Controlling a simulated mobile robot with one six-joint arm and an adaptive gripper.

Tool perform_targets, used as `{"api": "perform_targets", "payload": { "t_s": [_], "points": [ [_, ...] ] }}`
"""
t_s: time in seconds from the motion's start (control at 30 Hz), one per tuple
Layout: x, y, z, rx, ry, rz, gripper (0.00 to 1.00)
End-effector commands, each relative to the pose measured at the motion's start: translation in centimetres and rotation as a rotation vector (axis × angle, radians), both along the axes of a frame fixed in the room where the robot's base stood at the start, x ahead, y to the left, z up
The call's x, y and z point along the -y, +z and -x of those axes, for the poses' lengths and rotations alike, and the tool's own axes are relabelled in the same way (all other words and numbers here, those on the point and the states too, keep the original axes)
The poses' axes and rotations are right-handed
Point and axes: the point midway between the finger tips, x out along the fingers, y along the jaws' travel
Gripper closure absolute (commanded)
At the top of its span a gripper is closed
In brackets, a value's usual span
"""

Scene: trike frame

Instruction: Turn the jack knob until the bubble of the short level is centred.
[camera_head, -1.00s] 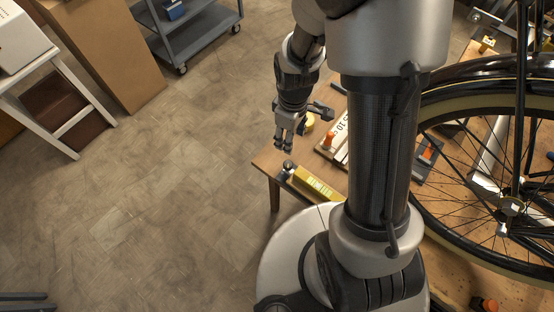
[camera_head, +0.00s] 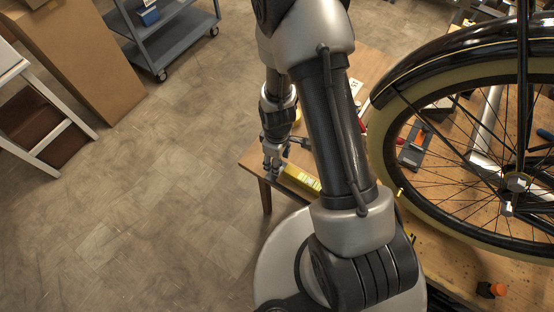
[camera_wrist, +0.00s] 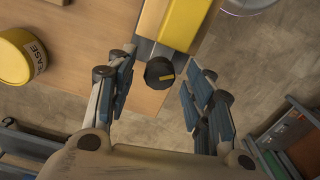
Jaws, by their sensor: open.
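The jack knob (camera_wrist: 159,73) is a dark round knob with a yellow mark on its face, at the table edge in the wrist view. My gripper (camera_wrist: 161,88) is open, with one finger on each side of the knob in that view; no contact shows. In the head view my gripper (camera_head: 271,170) hangs over the table's near-left corner and hides the knob. A yellow bar with lettering (camera_head: 301,178), probably the short level, lies beside it and is partly hidden by my arm. Its yellow end shows in the wrist view (camera_wrist: 184,24). No bubble is visible.
A yellow grease tin (camera_wrist: 18,57) stands on the wooden table (camera_wrist: 75,45) left of the gripper. A grey cart (camera_head: 160,52) and cardboard box (camera_head: 85,60) stand at back left. Floor left of the table is clear.

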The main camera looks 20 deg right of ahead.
Motion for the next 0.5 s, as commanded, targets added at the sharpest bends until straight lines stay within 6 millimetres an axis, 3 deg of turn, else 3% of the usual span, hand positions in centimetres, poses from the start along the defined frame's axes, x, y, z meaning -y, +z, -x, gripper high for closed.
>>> {"api": "perform_targets", "payload": {
  "t_s": [0.3,0.5],
  "points": [
    [0.01,-0.18,-0.06,0.001,0.0,0.0,0.53],
    [0.0,-0.17,-0.06,0.001,0.0,0.0,0.66]
  ]
}}
